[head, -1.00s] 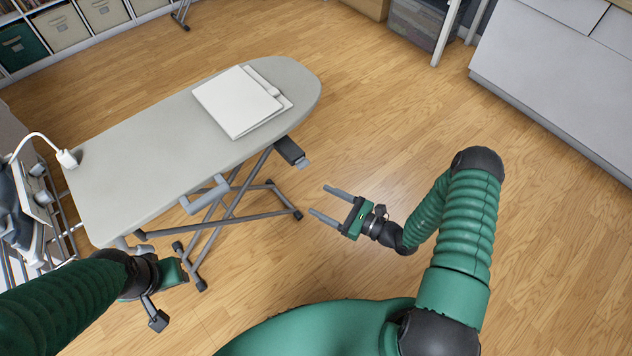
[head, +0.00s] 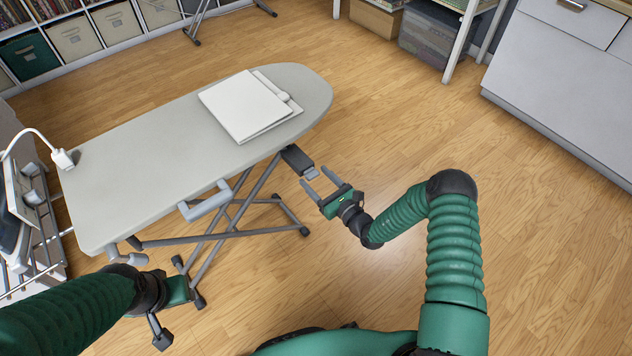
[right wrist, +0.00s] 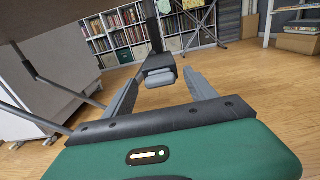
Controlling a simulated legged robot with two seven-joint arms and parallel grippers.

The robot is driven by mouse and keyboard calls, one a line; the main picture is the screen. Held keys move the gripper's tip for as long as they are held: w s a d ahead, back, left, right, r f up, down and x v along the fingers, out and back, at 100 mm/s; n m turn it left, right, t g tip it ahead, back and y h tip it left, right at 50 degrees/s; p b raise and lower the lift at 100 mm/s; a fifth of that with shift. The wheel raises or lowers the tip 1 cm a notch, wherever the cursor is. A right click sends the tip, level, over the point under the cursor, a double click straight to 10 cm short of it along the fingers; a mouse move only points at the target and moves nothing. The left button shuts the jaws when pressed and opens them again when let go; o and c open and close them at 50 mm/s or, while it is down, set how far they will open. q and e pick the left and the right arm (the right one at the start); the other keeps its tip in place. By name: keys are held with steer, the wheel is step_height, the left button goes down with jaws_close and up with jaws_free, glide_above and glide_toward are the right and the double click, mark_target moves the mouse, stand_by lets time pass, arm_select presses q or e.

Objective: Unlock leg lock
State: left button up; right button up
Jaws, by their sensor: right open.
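The leg lock is a dark block (head: 296,158) with a light grey tab (head: 312,173), under the right side of the ironing board (head: 135,165). In the right wrist view the lock (right wrist: 158,68) is straight ahead, its grey tab (right wrist: 164,82) between my fingertips. My right gripper (head: 314,177) is open and empty, its two fingers pointing at the tab from the lower right. I cannot tell whether they touch it. My left gripper (head: 178,290) is low at the left by the board's near end.
A white lamp (head: 62,159) is at the left end. Open wooden floor lies right of the board.

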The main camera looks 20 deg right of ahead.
steer(key=shift+w+a, duration=0.1)
steer(key=shift+w, duration=0.2)
steer(key=shift+c, duration=0.3)
steer(key=c, duration=1.3)
